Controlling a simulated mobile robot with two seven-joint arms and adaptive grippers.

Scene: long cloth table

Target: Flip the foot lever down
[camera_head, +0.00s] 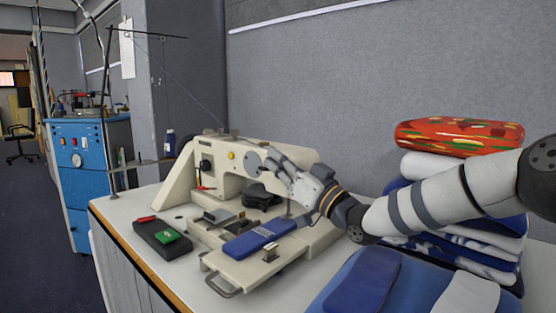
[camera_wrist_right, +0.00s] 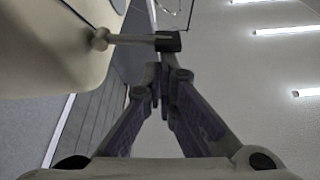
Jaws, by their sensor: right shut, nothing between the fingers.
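The beige sewing machine (camera_head: 226,182) stands on the table, with its head toward the right. My right gripper (camera_head: 276,166) is at the machine's head, its arm coming in from the right. In the right wrist view the foot lever (camera_wrist_right: 136,40) is a thin light rod with a dark square tip, sticking out sideways from the machine body. My right gripper's fingers (camera_wrist_right: 160,78) are closed together, empty, with their tips just beside the lever's dark end. Whether they touch it I cannot tell. In the head view I cannot make out the lever near the gripper. My left gripper is not in view.
A dark tray with a green item (camera_head: 167,237) is at the left. A grey wall panel (camera_head: 380,70) rises behind the table.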

